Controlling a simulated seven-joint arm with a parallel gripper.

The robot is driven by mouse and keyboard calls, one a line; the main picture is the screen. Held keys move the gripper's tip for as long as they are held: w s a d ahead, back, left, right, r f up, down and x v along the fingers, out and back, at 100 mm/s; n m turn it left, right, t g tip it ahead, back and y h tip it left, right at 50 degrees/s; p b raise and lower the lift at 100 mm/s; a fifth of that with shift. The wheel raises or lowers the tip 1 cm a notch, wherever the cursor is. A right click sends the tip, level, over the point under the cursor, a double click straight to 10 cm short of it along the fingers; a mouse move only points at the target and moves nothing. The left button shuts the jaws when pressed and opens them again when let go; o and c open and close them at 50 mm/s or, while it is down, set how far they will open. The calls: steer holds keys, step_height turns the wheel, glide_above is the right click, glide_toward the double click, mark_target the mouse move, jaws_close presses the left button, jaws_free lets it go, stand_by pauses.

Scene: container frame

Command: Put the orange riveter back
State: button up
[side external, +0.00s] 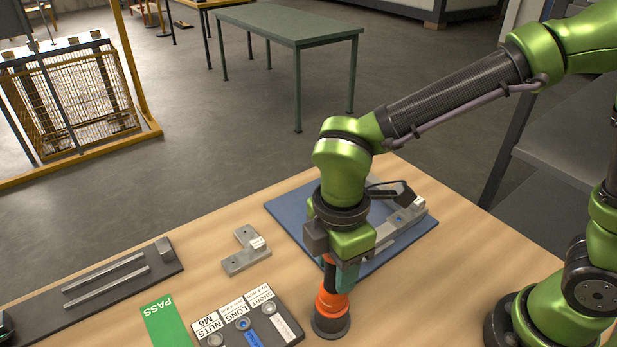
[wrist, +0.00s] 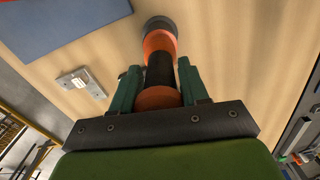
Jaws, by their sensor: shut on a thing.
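The orange riveter (side external: 331,303) stands roughly upright below my gripper (side external: 338,276), at the front of the wooden table. In the wrist view my gripper (wrist: 159,82) has its two teal fingers on either side of the riveter's black middle, shut on it. The riveter's orange ends (wrist: 159,44) show above and below that grip. A dark round base (side external: 331,325) is directly under the riveter's lower end. It also shows in the wrist view (wrist: 162,24). I cannot tell whether the riveter rests in this base or is just above it.
A labelled dark bin block (side external: 293,325) stands close left of the riveter. A green PASS strip (side external: 168,322) and a dark railed plate (side external: 100,287) lie further left. A grey L-shaped bracket (side external: 240,262) lies behind. A blue mat (side external: 290,213) with metal parts is beyond my gripper.

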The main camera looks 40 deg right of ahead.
steer(key=o, duration=1.2)
steer(key=shift+c, duration=0.2)
step_height(320, 180, up, 12)
steer(key=shift+r, duration=0.2)
steer(key=shift+d+r, duration=0.1)
steer(key=shift+r, duration=0.1)
steer(key=s+d+f+m+t+y, duration=0.2)
steer(key=d+m+t, duration=0.5)
steer(key=d+m, duration=1.3)
steer(key=shift+s+d, duration=0.2)
steer(key=shift+d, duration=0.3)
